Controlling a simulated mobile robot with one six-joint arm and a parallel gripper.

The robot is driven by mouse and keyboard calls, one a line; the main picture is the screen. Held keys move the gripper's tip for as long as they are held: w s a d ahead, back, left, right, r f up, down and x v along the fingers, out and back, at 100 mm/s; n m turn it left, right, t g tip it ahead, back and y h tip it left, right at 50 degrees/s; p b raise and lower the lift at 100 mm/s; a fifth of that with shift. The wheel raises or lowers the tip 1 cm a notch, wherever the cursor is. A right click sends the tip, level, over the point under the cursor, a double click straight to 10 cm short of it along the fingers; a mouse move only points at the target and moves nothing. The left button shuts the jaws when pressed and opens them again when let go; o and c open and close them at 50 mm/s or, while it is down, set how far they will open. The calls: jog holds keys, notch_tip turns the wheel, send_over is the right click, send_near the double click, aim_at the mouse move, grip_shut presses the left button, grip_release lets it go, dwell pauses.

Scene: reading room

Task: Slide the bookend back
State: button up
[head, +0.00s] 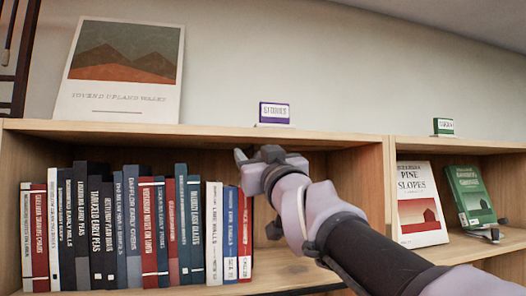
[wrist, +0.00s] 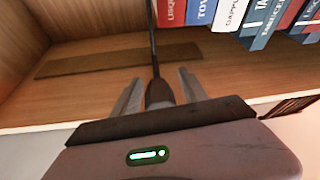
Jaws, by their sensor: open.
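The bookend (wrist: 152,35) shows in the wrist view as a thin dark upright plate, seen nearly edge-on, with a thicker dark part at its near end. My gripper (wrist: 159,78) is open, one finger on each side of that near end; I cannot tell whether either finger touches it. The row of upright books (head: 130,228) fills the left of the shelf in the head view and ends at a red book (head: 245,235). In that view my arm reaches in just right of this book and hides most of the bookend.
A flat brown strip (wrist: 100,62) lies on the shelf board in the wrist view. A purple sign (head: 274,113) stands on top. Pine Slopes (head: 420,205) and a green book (head: 470,195) stand in the right bay.

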jog(key=shift+s+d, duration=0.15)
jog(key=shift+s, duration=0.1)
jog(key=shift+s+r, duration=0.1)
jog(key=shift+c, duration=0.9)
grip_shut()
